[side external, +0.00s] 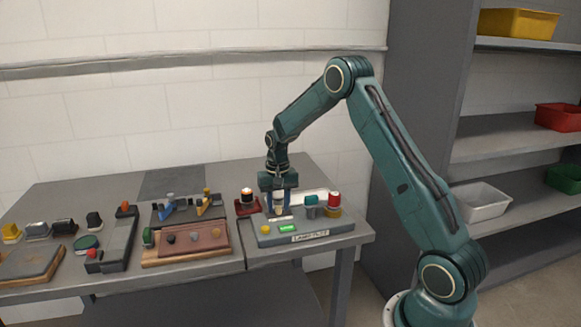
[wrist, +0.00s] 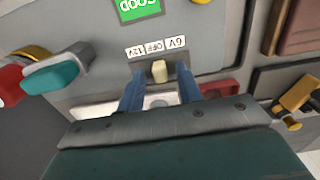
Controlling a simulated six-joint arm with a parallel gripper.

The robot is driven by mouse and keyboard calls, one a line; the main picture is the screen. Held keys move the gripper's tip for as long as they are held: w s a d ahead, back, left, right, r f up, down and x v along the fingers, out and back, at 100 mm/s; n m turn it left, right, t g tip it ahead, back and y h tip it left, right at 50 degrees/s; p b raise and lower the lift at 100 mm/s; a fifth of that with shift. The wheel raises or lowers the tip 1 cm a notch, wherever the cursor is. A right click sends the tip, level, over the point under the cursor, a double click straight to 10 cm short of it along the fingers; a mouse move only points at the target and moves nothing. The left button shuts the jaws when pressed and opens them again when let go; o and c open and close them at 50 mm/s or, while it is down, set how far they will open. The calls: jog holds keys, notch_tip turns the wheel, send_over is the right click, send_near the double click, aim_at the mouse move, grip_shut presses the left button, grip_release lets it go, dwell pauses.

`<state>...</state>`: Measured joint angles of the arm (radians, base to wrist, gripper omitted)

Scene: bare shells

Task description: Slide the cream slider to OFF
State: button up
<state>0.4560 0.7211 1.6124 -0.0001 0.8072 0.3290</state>
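The cream slider knob (wrist: 158,70) stands up from a dark slot on a grey panel (wrist: 90,100), which also shows in the side external view (side external: 330,231). Upside-down labels beside the slot read 12V (wrist: 134,53), OFF (wrist: 154,47) and 6V (wrist: 176,42), from left to right in the wrist view. The knob appears roughly in line with OFF. My gripper (wrist: 160,88) is open and its blue fingers stand either side of the knob, with a gap on both sides. In the side external view my gripper (side external: 279,208) points down at the panel and hides the knob.
A green GOOD display (wrist: 138,8) and a yellow button (wrist: 201,1) sit on the panel. A teal knob (wrist: 55,75) and a red button (side external: 333,198) stand beside the slider. Several other control boards cover the bench to the left.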

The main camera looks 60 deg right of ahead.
aim_at(278, 208)
jog(key=shift+r, duration=0.15)
notch_tip(278, 208, up, 14)
jog(key=shift+f, duration=0.25)
dwell(0.7)
jog(key=s+a+r+n+t, duration=0.3)
jog(key=s+a+r+n, duration=0.2)
jog(key=s+a+r, duration=0.85)
jog(key=s+a+f+n+t, duration=0.1)
jog(key=s+a+f+n, duration=0.1)
jog(key=s+a, duration=0.2)
jog(key=s+a+f+n+t, duration=0.1)
jog(key=s+a, duration=0.4)
jog(key=s, duration=0.5)
jog(key=shift+s+f+n+t, duration=0.3)
jog(key=shift+f+n, duration=0.2)
jog(key=shift+f, duration=0.5)
